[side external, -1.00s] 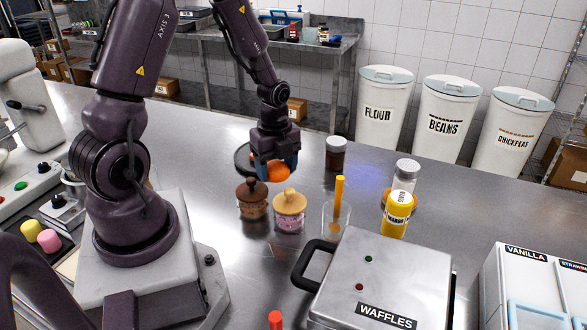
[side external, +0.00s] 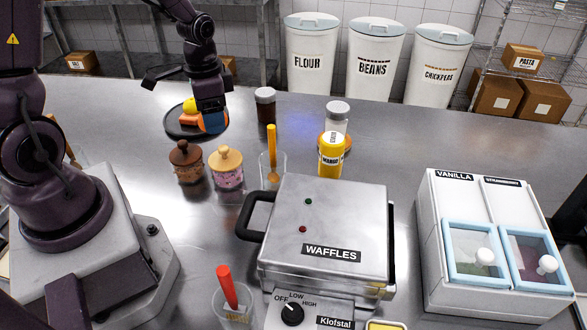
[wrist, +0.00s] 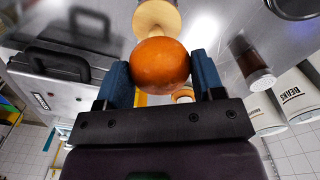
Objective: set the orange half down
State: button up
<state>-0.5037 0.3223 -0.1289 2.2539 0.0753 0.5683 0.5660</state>
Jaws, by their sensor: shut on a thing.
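My gripper (side external: 211,124) is shut on the orange half. In the wrist view the orange half (wrist: 160,65) sits between the two blue fingers, its rounded orange skin toward the camera. In the side view my gripper is low over the right part of a dark round plate (side external: 178,132) at the back left. Orange and yellow pieces (side external: 190,105) show just left of the blue finger. I cannot tell which of the orange there is the held half, or whether it touches the plate.
Two wooden-lidded jars (side external: 186,162) (side external: 227,168) stand in front of the plate. A dark jar (side external: 265,105) stands to its right. A glass with an orange-handled tool (side external: 272,160), a yellow mango bottle (side external: 331,155) and the waffle iron (side external: 325,225) are nearer. The steel counter behind is clear.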

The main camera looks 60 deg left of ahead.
jog(key=w+d+r+n, duration=0.2)
jog(key=w+d, duration=0.5)
jog(key=d, duration=0.4)
jog(key=shift+w+d+r+n, duration=0.2)
jog(key=shift+d+r+n, duration=0.15)
jog(key=shift+r, duration=0.4)
jog(key=shift+w, duration=0.1)
